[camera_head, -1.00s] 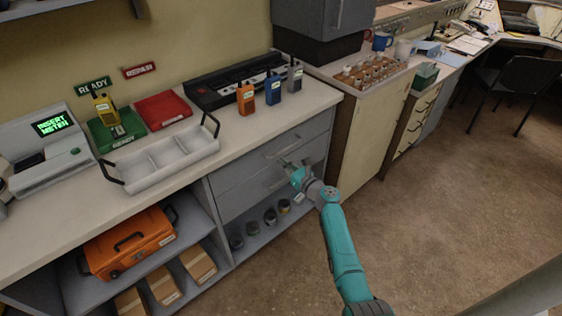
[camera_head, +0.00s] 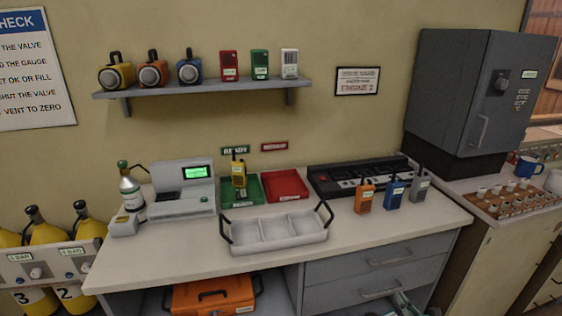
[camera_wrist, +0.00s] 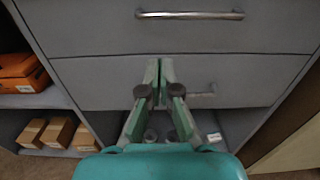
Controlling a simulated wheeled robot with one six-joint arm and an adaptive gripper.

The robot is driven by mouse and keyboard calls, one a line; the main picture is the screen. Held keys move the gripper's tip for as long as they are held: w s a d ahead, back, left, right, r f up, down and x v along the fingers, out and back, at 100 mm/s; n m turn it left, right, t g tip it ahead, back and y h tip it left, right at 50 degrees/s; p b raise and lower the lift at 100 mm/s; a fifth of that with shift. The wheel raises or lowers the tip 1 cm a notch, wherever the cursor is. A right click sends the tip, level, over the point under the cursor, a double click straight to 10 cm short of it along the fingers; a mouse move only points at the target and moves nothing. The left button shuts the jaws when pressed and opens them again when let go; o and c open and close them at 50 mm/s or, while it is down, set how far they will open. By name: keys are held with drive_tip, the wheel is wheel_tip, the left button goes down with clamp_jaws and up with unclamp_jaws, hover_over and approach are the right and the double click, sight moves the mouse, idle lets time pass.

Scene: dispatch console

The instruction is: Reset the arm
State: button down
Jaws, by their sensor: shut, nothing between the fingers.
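My gripper (camera_wrist: 160,68) is in the middle of the wrist view, its two green fingers together and empty. It is in front of the grey drawers, its tips over the lower drawer (camera_wrist: 95,85) in that view. I cannot tell whether the tips touch the drawer face. The upper drawer (camera_wrist: 90,30) has a bar handle (camera_wrist: 190,15). Both drawers look shut. In the head view only a small part of my arm shows at the bottom edge, below the lower drawer handle (camera_head: 381,291).
The counter (camera_head: 360,235) holds a white divided tray (camera_head: 280,246), a yellow radio (camera_head: 238,172) on a green tray, a red tray (camera_head: 285,186), and orange, blue and grey radios. An orange case (camera_head: 213,297) and cardboard boxes (camera_wrist: 57,132) sit on shelves below.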

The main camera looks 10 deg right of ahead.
drive_tip(key=s+a+f+n+g+h, duration=0.1)
drive_tip(key=s+a+f+n+g, duration=0.1)
drive_tip(key=s+a+f+n, duration=0.5)
drive_tip(key=s+a+f+n+g+h, duration=0.15)
drive_tip(key=s+a+f, duration=0.25)
drive_tip(key=s+a, duration=0.55)
drive_tip(key=s+a+r+n+g, duration=0.1)
drive_tip(key=s+a+n, duration=0.25)
drive_tip(key=s, duration=0.35)
drive_tip(key=s+a+r+n, duration=0.1)
drive_tip(key=s+a+n, duration=0.1)
drive_tip(key=s+n, duration=0.45)
drive_tip(key=s+a+r+n, duration=0.2)
drive_tip(key=s+r+n, duration=0.6)
drive_tip(key=s+r, duration=0.1)
drive_tip(key=s+a+r+n+t, duration=0.1)
drive_tip(key=s+a+r+n, duration=0.2)
drive_tip(key=s+r+n, duration=0.5)
wheel_tip(320, 180, up, 4)
drive_tip(key=shift+s+f+y, duration=0.2)
drive_tip(key=shift+s+y, duration=0.2)
drive_tip(key=shift+y, duration=0.05)
